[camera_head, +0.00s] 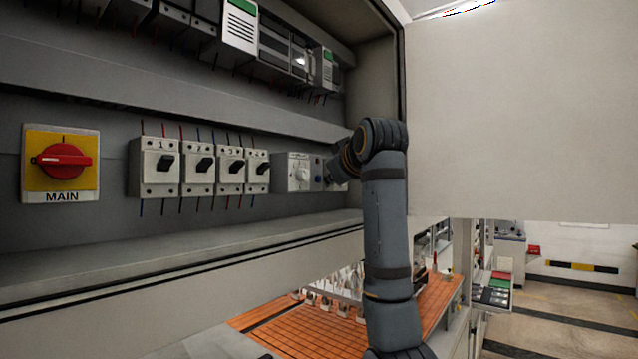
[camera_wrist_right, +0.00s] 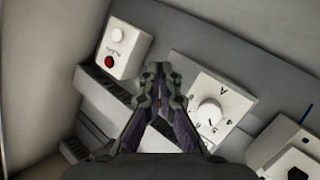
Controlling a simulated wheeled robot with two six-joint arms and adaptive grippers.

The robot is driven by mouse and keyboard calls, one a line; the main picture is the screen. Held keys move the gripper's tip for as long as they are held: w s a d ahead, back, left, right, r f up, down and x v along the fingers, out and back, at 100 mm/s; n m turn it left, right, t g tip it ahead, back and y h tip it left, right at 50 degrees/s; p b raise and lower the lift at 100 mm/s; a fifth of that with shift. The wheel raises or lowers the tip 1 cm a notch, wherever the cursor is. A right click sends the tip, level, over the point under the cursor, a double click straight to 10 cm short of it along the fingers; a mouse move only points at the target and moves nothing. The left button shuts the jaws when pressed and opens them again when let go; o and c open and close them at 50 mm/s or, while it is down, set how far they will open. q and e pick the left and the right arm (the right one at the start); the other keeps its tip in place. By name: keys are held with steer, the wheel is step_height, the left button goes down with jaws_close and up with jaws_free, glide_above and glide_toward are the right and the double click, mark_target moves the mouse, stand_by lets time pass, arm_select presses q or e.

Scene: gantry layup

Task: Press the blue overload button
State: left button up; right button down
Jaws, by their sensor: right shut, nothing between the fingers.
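The white overload relay (camera_head: 293,180) with a round dial sits at the right end of the breaker row. It also shows in the right wrist view (camera_wrist_right: 232,100). A small blue button (camera_head: 318,161) shows near its right end, just left of my right gripper (camera_head: 335,172). In the right wrist view my right gripper (camera_wrist_right: 163,72) is shut and empty, its fingertips beside the relay's edge. The blue button cannot be made out there; the fingers may hide it. I cannot tell whether the tips touch anything. My left gripper is in neither view.
Numbered breakers (camera_head: 202,165) and the red MAIN switch (camera_head: 62,161) lie to the left. A white box with a red button (camera_wrist_right: 110,62) sits beyond my fingers in the wrist view. The cabinet's side wall (camera_head: 375,85) is close on the right. A shelf (camera_head: 150,250) runs below.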

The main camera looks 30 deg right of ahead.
steer(key=shift+s, duration=0.1)
steer(key=shift+s+d+f+b, duration=0.1)
steer(key=shift+s+d+b, duration=0.2)
steer(key=shift+s+b, duration=0.3)
steer(key=shift+s+d+b, duration=0.3)
steer(key=shift+s+d, duration=0.05)
steer(key=shift+s, duration=0.5)
steer(key=shift+s+d+b, duration=0.3)
steer(key=shift+s+d, duration=0.05)
steer(key=shift+s, duration=0.5)
steer(key=shift+w, duration=0.1)
